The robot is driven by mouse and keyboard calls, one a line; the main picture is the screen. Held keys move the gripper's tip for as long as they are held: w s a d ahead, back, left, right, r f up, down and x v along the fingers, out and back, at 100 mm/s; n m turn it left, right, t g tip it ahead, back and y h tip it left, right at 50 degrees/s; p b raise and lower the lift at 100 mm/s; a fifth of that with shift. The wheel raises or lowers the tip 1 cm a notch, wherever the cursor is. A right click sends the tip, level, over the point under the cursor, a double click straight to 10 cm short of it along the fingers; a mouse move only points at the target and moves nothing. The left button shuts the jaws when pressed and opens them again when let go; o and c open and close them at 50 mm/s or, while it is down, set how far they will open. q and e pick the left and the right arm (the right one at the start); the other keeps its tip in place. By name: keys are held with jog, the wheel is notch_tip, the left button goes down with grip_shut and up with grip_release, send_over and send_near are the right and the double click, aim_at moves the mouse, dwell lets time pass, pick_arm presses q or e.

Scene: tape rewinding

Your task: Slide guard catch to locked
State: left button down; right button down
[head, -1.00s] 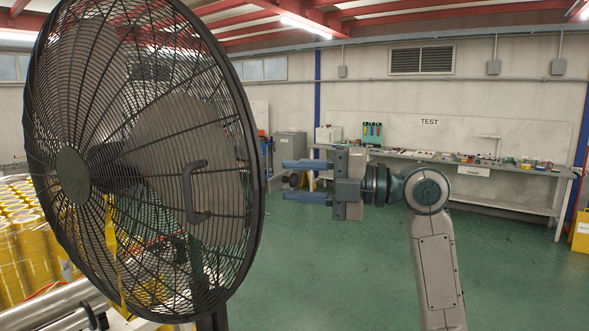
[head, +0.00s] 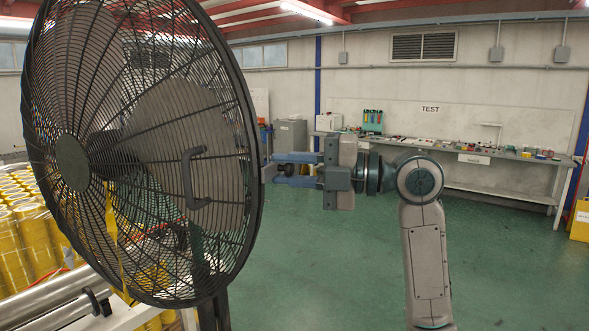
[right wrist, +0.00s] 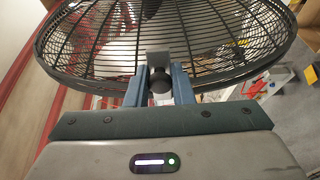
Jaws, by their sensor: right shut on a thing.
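The fan guard (head: 193,240) is a large round black wire cage with a dark handle (head: 194,178) on its face. The catch is a black knob (head: 291,170) at the right rim of the guard; in the right wrist view the knob (right wrist: 160,80) sits in front of a grey bracket (right wrist: 158,57) at the rim. My right gripper (head: 276,170) points left at the rim, its blue-grey fingers shut on the knob from both sides. In the right wrist view the fingers (right wrist: 158,78) flank it. Whether the catch is locked cannot be told. My left gripper is not in view.
Stacked yellow tape rolls (head: 12,245) and metal rollers (head: 50,300) lie behind and below the fan at left. A workbench (head: 500,200) with small items runs along the back wall. The green floor (head: 340,275) between is clear.

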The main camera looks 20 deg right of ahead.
jog(key=shift+s+a+f, duration=0.1)
jog(key=shift+s+a, duration=0.45)
jog(key=shift+s, duration=0.1)
jog(key=shift+w, duration=0.1)
jog(key=c, duration=1.5)
grip_release()
jog(key=shift+o, duration=0.6)
jog(key=shift+s+a, duration=0.15)
jog(key=shift+s, duration=0.05)
jog(key=shift+d+b, duration=0.45)
jog(key=shift+d, duration=0.05)
jog(key=b+v, duration=0.5)
jog(key=v, duration=0.5)
jog(key=shift+s, duration=0.15)
